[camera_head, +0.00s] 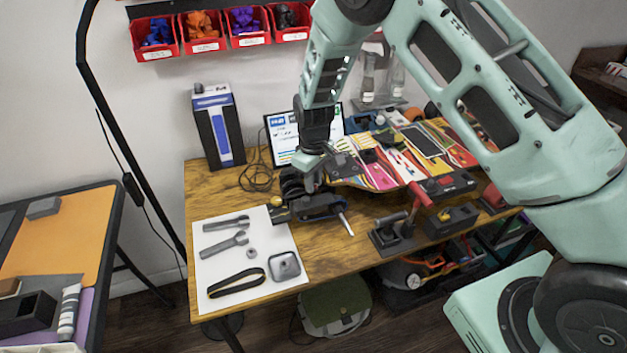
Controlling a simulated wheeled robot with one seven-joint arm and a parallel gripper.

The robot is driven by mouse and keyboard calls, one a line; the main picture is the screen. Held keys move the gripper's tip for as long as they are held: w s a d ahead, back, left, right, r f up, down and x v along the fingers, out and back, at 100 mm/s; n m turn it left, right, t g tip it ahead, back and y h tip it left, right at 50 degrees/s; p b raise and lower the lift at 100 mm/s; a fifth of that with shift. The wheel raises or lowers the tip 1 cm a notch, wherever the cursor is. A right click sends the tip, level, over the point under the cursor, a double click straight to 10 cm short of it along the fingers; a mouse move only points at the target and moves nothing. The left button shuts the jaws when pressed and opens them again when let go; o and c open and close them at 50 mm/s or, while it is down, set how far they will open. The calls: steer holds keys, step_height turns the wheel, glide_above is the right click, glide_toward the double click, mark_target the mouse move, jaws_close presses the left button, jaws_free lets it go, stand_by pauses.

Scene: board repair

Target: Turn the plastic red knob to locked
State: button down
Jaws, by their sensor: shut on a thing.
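My gripper (312,172) reaches down to the left end of a colourful board (385,168) on the wooden workbench. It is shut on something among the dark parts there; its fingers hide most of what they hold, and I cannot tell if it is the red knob. A dark clamp-like fixture (318,207) sits just below the gripper.
A white sheet (222,265) with wrenches and a black belt lies at the bench's (360,235) left front. A black tool (392,232) stands at the front edge. A tall box (218,128) and a screen (283,139) stand behind. Red bins (155,38) hang on the wall.

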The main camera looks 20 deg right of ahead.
steer(key=m, duration=0.4)
steer(key=shift+m, duration=0.3)
steer(key=m, duration=0.3)
steer(key=shift+m, duration=0.3)
steer(key=m, duration=0.3)
steer(key=shift+r+m, duration=0.1)
steer(key=shift+m, duration=0.2)
steer(key=shift+m+p, duration=0.45)
steer(key=shift+m, duration=1.35)
steer(key=c, duration=1.3)
jaws_free()
step_height(320, 180, up, 17)
steer(key=b, duration=0.2)
steer(key=shift+r, duration=0.15)
